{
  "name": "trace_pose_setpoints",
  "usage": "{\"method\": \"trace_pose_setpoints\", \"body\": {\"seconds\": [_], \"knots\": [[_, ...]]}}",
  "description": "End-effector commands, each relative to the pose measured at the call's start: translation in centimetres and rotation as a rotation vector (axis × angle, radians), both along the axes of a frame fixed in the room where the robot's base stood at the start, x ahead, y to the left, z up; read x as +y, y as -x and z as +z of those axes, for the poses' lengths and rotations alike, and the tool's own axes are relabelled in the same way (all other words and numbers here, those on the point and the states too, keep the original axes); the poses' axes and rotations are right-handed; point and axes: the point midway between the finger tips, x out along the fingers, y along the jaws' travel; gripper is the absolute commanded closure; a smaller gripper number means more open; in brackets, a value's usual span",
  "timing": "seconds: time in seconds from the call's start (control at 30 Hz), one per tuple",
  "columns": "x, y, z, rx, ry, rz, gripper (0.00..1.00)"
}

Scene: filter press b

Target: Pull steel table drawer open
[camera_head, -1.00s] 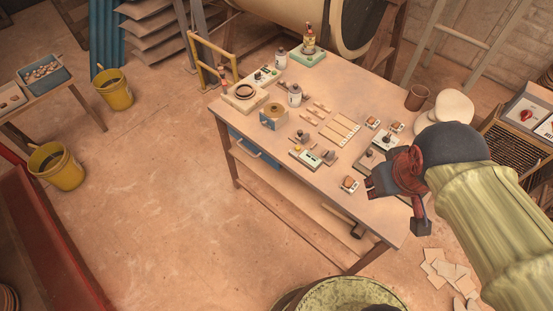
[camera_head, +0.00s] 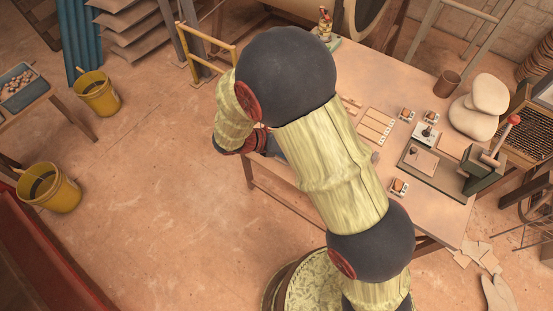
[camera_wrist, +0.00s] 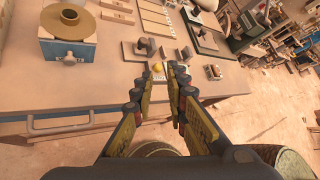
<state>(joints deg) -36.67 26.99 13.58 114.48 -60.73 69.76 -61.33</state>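The steel table (camera_head: 400,70) stands right of centre in the head view; its near edge also crosses the wrist view (camera_wrist: 225,83). The drawer under the tabletop is hidden behind my arm in the head view. In the wrist view its bar handle (camera_wrist: 60,130) shows at the left, below the table edge. I cannot tell for sure whether the drawer is fully shut. My gripper (camera_wrist: 161,72) is open and empty, with a gap between its fingertips. It is in front of the table edge, to the right of the handle and apart from it.
A blue box with a ring on top (camera_wrist: 68,52) and several small parts stand on the tabletop. A press with a red knob (camera_head: 485,165) is at the table's right. Yellow buckets (camera_head: 97,92) are at the left; the floor between is clear.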

Motion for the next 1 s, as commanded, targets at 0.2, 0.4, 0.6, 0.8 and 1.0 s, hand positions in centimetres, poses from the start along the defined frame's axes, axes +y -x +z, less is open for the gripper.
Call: {"method": "trace_pose_setpoints", "body": {"seconds": [0.2,0.4,0.6,0.8,1.0], "knots": [[5.7,-2.0,-8.9,0.266,0.319,0.398,0.85],[10.5,-2.1,-16.2,0.449,0.585,0.694,0.85],[12.9,-1.5,-20.4,0.544,0.743,0.851,0.85],[12.8,-2.1,-21.6,0.564,0.779,0.885,0.85],[10.9,-4.4,-22.2,0.564,0.776,0.882,0.85]]}}
